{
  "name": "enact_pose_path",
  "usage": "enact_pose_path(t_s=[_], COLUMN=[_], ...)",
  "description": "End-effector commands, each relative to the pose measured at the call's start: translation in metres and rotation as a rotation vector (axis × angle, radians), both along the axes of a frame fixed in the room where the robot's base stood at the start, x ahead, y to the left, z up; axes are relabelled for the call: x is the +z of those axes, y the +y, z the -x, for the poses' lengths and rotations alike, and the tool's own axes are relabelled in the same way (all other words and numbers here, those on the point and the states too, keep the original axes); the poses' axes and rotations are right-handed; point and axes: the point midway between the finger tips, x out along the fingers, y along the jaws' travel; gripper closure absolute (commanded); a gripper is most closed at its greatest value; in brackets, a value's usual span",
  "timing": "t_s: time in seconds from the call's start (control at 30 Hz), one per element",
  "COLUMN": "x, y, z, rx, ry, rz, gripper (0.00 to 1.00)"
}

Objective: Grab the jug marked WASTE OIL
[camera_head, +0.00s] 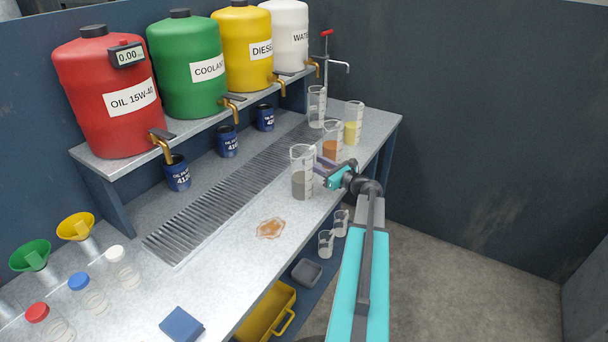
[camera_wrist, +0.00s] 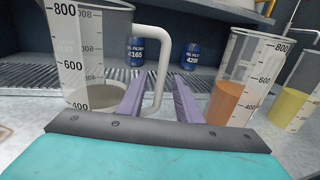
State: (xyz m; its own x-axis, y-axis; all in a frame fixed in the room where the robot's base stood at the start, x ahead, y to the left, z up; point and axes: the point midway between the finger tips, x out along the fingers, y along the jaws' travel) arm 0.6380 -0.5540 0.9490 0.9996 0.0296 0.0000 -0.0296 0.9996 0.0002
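A clear graduated jug (camera_head: 301,181) with grey-brown liquid stands upright near the counter's front edge. It also shows at the left of the wrist view (camera_wrist: 88,60), with its white handle (camera_wrist: 162,65) towards me. No WASTE OIL marking can be read on any jug. My gripper (camera_head: 323,163) is beside this jug, on its right. In the wrist view my gripper (camera_wrist: 158,78) is open, with one purple finger on each side of the handle in the picture. I cannot tell whether the fingers touch it.
A jug of orange liquid (camera_wrist: 232,95) stands close to the right finger, with a jug of yellow liquid (camera_wrist: 290,105) beyond. A clear jug (camera_head: 317,105) stands farther back. A brown spill (camera_head: 270,229) lies on the counter; blue filters (camera_head: 228,142) stand behind the grating.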

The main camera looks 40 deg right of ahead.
Motion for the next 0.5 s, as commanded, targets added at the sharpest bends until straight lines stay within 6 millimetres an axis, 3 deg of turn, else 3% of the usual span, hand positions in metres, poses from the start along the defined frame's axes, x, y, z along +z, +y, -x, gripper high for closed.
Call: enact_pose_path(t_s=[0.1, 0.3, 0.5], x=[0.0001, 0.0001, 0.0001], y=[0.0, 0.0001, 0.0], z=[0.0, 0.0001, 0.0], rx=[0.0, 0.0, 0.0], ry=[0.0, 0.0, 0.0], rz=[0.0, 0.0, 0.0], gripper=[0.7, 1.0, 1.0])
